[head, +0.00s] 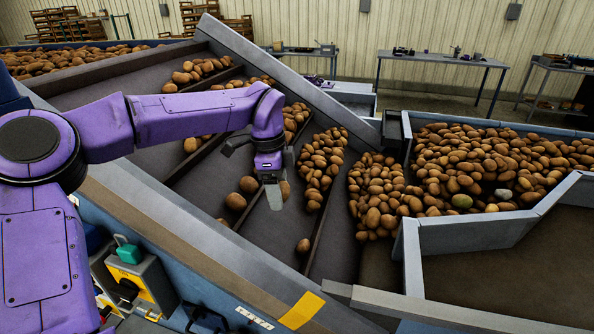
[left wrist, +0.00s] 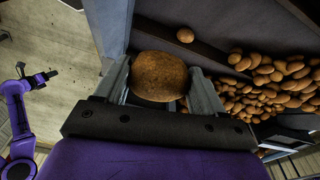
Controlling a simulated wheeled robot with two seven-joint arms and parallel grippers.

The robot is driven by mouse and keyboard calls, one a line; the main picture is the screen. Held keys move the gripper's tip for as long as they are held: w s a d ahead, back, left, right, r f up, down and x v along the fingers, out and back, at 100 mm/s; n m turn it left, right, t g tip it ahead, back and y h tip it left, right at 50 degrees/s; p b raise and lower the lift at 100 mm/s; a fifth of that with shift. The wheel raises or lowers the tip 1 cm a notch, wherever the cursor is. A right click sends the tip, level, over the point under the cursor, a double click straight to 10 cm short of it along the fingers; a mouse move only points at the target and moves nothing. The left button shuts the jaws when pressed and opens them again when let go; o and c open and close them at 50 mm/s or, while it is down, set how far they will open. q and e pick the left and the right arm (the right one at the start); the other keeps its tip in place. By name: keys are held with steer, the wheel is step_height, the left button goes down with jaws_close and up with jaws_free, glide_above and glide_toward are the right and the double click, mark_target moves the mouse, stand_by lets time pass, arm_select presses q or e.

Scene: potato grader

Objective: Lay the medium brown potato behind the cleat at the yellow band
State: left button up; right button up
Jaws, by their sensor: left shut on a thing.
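My left gripper (head: 273,194) hangs over the sloping belt. It is shut on a medium brown potato (left wrist: 158,76), held between both fingers in the left wrist view; in the head view part of this potato (head: 286,190) shows behind the finger. The yellow band (head: 302,310) is painted on the near side rail, below and right of the gripper. A dark cleat (head: 317,232) crosses the belt right of the gripper, its near end toward the band. My right arm shows small at the left of the left wrist view, its gripper (left wrist: 50,74) too small to read.
Single potatoes (head: 303,245) lie near the cleats. A dense heap (head: 378,190) covers the belt's lower right, beside a full bin (head: 470,160). The near side rail (head: 190,225) borders the belt. Bare belt (head: 335,255) shows right of the cleat.

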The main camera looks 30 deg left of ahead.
arm_select(q)
steer(key=shift+w, duration=0.55)
steer(key=shift+w+f, duration=0.15)
steer(key=shift+f, duration=0.05)
steer(key=s+f, duration=0.4)
steer(key=s, duration=0.1)
steer(key=w+f+b, duration=0.1)
steer(key=f+b, duration=0.2)
steer(key=f, duration=0.2)
steer(key=f+b, duration=0.3)
steer(key=f, duration=0.2)
steer(key=w+f+b, duration=0.1)
steer(key=f+b, duration=0.3)
steer(key=f, duration=0.1)
steer(key=shift+w+f, duration=0.3)
steer(key=shift+f, duration=0.05)
steer(key=shift+s+f+b, duration=0.15)
steer(key=shift+f+b, duration=0.3)
steer(key=shift+b, duration=0.05)
steer(key=shift+f, duration=0.15)
arm_select(e)
step_height(320, 180, down, 11)
steer(key=shift+s, duration=0.25)
steer(key=shift+r, duration=0.15)
